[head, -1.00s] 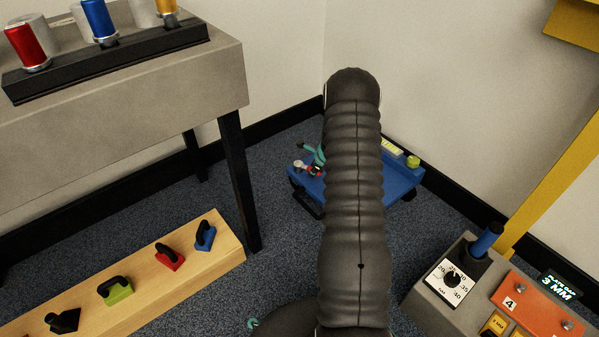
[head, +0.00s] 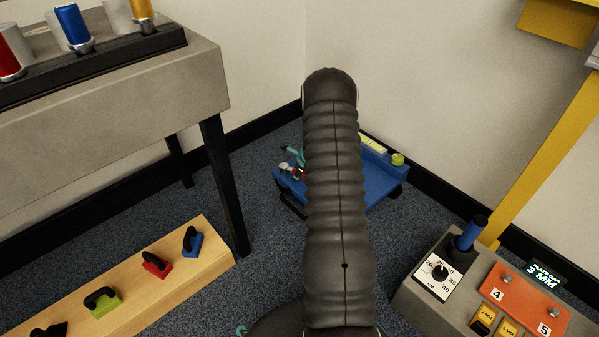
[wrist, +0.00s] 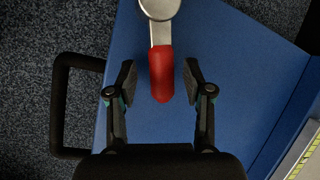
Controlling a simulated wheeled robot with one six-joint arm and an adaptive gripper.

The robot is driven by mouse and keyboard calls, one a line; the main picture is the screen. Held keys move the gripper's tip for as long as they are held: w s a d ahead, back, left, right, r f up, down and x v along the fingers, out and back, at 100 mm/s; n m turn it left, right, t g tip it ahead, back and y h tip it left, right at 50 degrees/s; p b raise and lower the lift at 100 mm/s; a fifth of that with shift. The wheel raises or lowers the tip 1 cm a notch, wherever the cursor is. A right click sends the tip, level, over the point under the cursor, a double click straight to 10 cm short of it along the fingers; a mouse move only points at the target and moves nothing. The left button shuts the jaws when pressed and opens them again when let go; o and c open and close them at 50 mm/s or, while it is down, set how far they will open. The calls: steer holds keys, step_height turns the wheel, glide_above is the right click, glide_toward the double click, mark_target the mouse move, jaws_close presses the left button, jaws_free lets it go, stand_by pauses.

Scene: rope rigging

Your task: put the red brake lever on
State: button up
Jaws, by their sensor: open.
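The red brake lever shows in the wrist view with a red grip (wrist: 161,75) and a grey metal round head (wrist: 160,8) cut by the top edge. My gripper (wrist: 160,82) is open, one finger on each side of the red grip, with a gap visible on both sides. The lever is over the blue cart (wrist: 225,55); I cannot tell its height above the deck. In the head view, the lever's pale round head (head: 284,168) shows small on the blue cart (head: 374,190), beside teal and dark parts. My arm hides much of the cart there.
A wooden beam (head: 205,262) with coloured handled blocks lies at lower left, below a grey table (head: 150,110) carrying spools. A grey control box (head: 440,297) with a blue lever stands at lower right, near a yellow post (head: 530,170). Carpet is open between.

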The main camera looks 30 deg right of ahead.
steer(key=shift+r, duration=0.1)
steer(key=v, duration=1.1)
steer(key=shift+s+r, duration=0.2)
steer(key=shift+r, duration=0.15)
